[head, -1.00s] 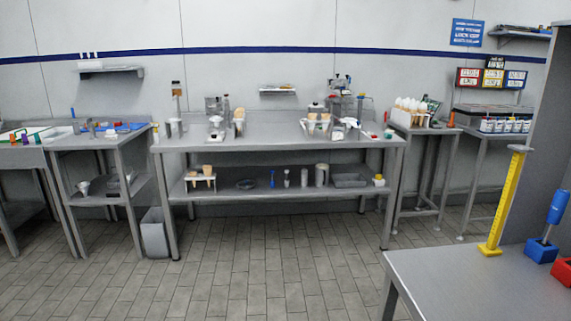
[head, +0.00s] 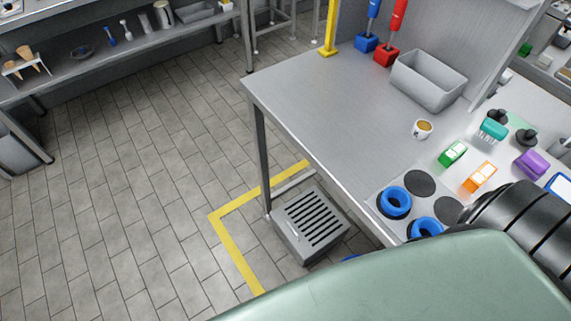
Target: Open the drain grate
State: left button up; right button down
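The drain grate (head: 312,219) is a dark slotted panel on top of a low grey metal box (head: 291,246) on the tiled floor. It lies flat, beside the front leg of the steel table and partly under the table's edge. A small light bar, perhaps a handle, shows on the box's left side (head: 293,236). Neither of my grippers shows in the head view. A large pale green rounded surface and a black ribbed part fill the lower right and hide the floor there.
The steel table (head: 310,105) carries a grey bin (head: 428,80), a cup (head: 421,129), blue rings (head: 394,202) and several coloured brushes. Yellow floor tape (head: 233,244) runs around the box. The tiled floor (head: 130,200) to the left is clear.

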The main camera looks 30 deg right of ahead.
aim_at(309, 220)
jog(key=j+z, duration=0.2)
jog(key=z, duration=0.2)
jog(key=i+j+z, duration=0.1)
jog(key=z, duration=0.3)
jog(key=j+z, duration=0.4)
jog(key=l, duration=0.1)
